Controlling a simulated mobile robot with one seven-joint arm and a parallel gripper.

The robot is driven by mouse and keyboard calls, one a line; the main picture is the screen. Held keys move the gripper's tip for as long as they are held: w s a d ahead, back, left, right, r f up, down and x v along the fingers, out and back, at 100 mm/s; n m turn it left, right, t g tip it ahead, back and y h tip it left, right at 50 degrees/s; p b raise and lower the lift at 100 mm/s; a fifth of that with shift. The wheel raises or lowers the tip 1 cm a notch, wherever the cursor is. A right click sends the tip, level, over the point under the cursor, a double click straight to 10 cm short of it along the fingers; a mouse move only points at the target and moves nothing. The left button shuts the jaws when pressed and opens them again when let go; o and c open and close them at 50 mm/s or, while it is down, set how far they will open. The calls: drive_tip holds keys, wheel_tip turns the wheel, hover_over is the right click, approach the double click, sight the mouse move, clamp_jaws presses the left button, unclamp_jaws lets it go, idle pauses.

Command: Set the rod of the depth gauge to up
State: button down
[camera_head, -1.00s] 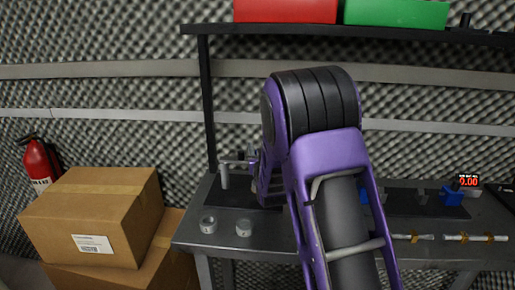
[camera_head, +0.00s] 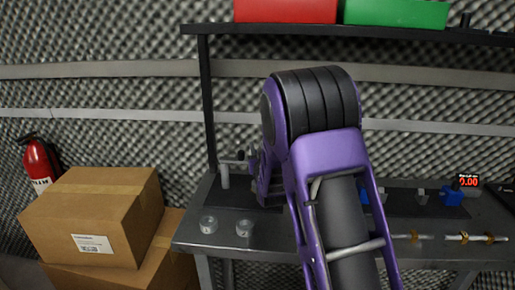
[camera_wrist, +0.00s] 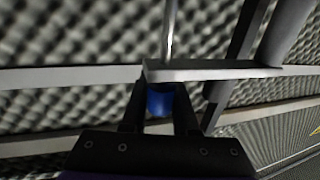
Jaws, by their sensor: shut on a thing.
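In the wrist view my gripper (camera_wrist: 160,105) is shut on a blue knob-like part (camera_wrist: 159,100), with one dark finger on each side of it. A grey flat bar (camera_wrist: 215,71) crosses just beyond the fingertips. A thin shiny rod (camera_wrist: 169,30) stands beyond the bar and runs out of the top of the picture. I take these parts to be the depth gauge. In the head view a grey post with a side arm (camera_head: 225,176) stands at the left of the bench, beside my wrist. My fingertips and the blue part are hidden there by my arm.
Two small clear or grey round pieces (camera_head: 244,228) lie at the bench's front left. Blue devices (camera_head: 452,196) and a red-digit display (camera_head: 468,181) stand at the right. Cardboard boxes (camera_head: 92,215) stand left of the bench (camera_head: 190,236). A shelf (camera_head: 215,29) hangs above.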

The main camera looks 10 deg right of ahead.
idle(0.5)
drive_tip(key=shift+r+b, duration=0.35)
drive_tip(key=shift+r, duration=2.55)
drive_tip(key=shift+w, duration=0.1)
drive_tip(key=c, duration=0.7)
unclamp_jaws()
drive_tip(key=shift+o, duration=0.2)
drive_tip(key=shift+f, duration=0.1)
drive_tip(key=s, duration=1.7)
drive_tip(key=shift+s+d, duration=0.2)
drive_tip(key=shift+s, duration=0.1)
